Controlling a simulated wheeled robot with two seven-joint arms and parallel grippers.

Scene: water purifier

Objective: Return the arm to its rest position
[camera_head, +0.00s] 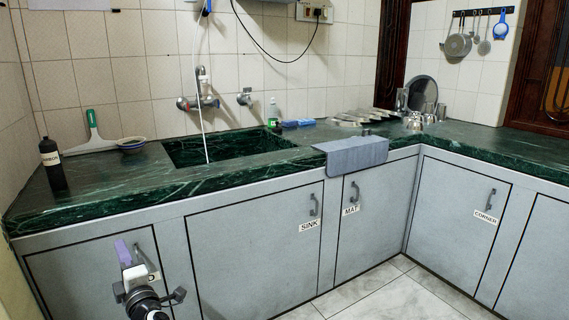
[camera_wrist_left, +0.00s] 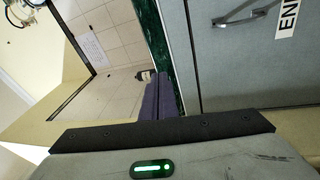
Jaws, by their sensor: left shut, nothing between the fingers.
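My left gripper (camera_head: 121,246) is low in front of the leftmost grey cabinet door (camera_head: 85,270), below the counter edge. Its purple fingers point up, and it is close to the door handle and a partly hidden label. In the left wrist view the purple fingers (camera_wrist_left: 161,97) lie together, shut with nothing between them. My right gripper is in neither view.
The green marble counter (camera_head: 240,180) runs above the cabinets, with a sink (camera_head: 225,148) in it. A dark bottle (camera_head: 52,165) stands at its left end. A grey cloth (camera_head: 352,155) hangs over the front edge. The tiled floor (camera_head: 390,300) is clear.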

